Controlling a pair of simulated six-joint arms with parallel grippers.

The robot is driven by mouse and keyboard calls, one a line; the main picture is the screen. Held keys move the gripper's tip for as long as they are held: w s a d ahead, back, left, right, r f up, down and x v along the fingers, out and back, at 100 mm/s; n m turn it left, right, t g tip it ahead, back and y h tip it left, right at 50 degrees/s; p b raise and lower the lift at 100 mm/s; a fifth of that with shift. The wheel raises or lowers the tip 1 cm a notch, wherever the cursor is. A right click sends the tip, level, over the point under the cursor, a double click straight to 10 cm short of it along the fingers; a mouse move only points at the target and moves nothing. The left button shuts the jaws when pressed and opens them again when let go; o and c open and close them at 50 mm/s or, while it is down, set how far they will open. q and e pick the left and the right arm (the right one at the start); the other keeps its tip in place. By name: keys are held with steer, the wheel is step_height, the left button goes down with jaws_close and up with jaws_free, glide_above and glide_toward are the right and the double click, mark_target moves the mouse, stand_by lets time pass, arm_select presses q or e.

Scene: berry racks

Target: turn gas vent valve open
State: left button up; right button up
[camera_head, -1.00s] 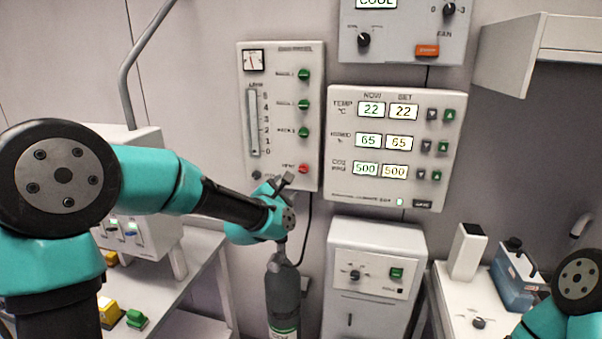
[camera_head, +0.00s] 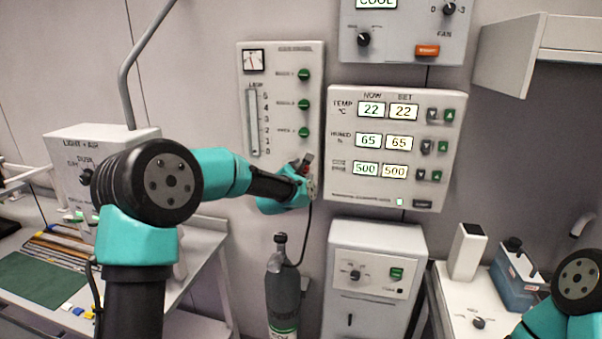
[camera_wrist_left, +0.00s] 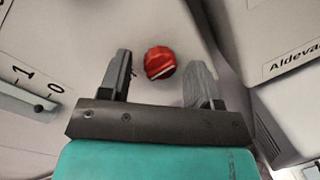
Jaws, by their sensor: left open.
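The gas panel (camera_head: 281,62) is on the wall, with a gauge, a flow tube (camera_head: 253,123) and several green knobs in a column. The red vent knob (camera_wrist_left: 160,62) shows in the left wrist view, with a pale line across it; in the head view my gripper hides it. In the head view the left gripper (camera_head: 308,178) is at the panel's lower right corner. My right gripper is out of view.
The climate panel (camera_head: 345,195) is just right of the left gripper. A gas cylinder (camera_head: 284,295) stands below it, with a thin hose rising. A white cabinet (camera_head: 375,245) is beside the cylinder. A light and air box (camera_head: 100,140) stands left behind my arm.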

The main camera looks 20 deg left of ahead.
arm_select(q)
steer(key=shift+c, duration=0.5)
steer(key=c, duration=0.8)
steer(key=shift+c, duration=0.2)
steer(key=shift+m, duration=0.4)
steer(key=m, duration=0.4)
steer(key=m+g, duration=0.1)
steer(key=m, duration=0.3)
steer(key=shift+d+r+y, duration=0.1)
steer(key=shift+y, duration=0.2)
steer(key=m+y, duration=0.1)
steer(key=m, duration=0.2)
steer(key=shift+m+g, duration=0.3)
steer(key=shift+d+m+y, duration=0.15)
steer(key=shift+m+y, duration=0.25)
steer(key=shift+m, duration=1.6)
